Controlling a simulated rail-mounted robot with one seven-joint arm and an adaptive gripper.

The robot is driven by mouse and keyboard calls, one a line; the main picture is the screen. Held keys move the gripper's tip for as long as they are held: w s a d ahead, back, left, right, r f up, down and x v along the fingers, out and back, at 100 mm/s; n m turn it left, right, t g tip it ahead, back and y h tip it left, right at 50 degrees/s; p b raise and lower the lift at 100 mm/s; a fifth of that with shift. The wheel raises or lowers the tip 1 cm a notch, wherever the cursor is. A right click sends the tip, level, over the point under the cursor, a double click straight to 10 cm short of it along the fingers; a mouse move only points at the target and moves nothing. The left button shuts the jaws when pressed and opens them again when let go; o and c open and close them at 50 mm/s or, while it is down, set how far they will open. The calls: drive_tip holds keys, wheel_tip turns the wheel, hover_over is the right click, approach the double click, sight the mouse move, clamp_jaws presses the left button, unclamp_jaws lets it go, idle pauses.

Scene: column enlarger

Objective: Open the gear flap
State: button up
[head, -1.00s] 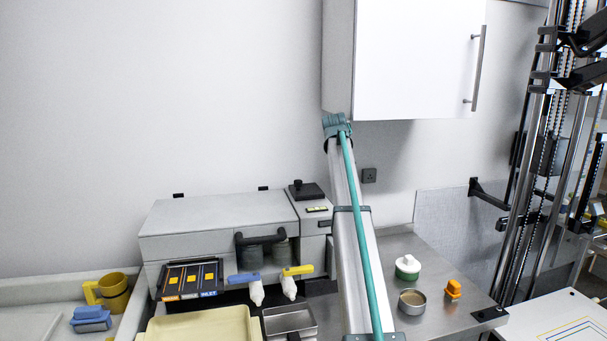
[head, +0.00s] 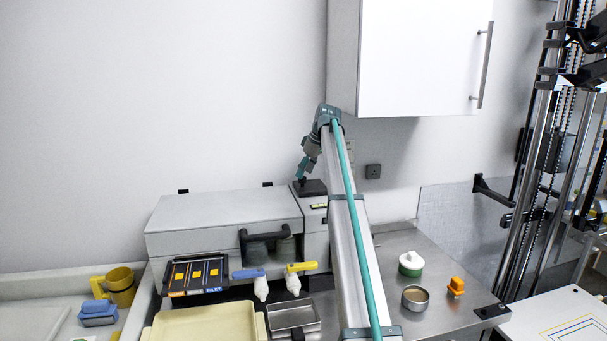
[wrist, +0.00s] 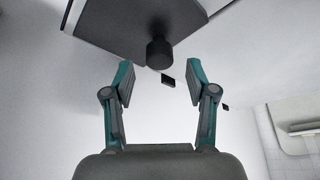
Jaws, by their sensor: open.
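The gear flap (head: 313,188) is a dark flat plate on top of the narrow right part of the grey machine, and it lies closed. A black knob stands up from it. In the wrist view the dark flap (wrist: 115,22) and its round knob (wrist: 159,53) are at the top. My gripper (wrist: 160,80) is open and empty, with one finger to each side of the knob's line and the knob just beyond the fingertips. In the head view my gripper (head: 301,172) is small and dark, right at the knob, which it partly hides. Contact cannot be told.
A white cabinet (head: 415,55) hangs above and right of my arm. The grey machine's wide lid (head: 225,208) lies left of the flap. A tray with strips (head: 194,275), a cream tray (head: 205,328), a tin (head: 415,298) and a white-green pot (head: 411,264) stand around.

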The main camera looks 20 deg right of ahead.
drive_tip(key=shift+x, duration=1.25)
drive_tip(key=shift+c, duration=0.4)
clamp_jaws()
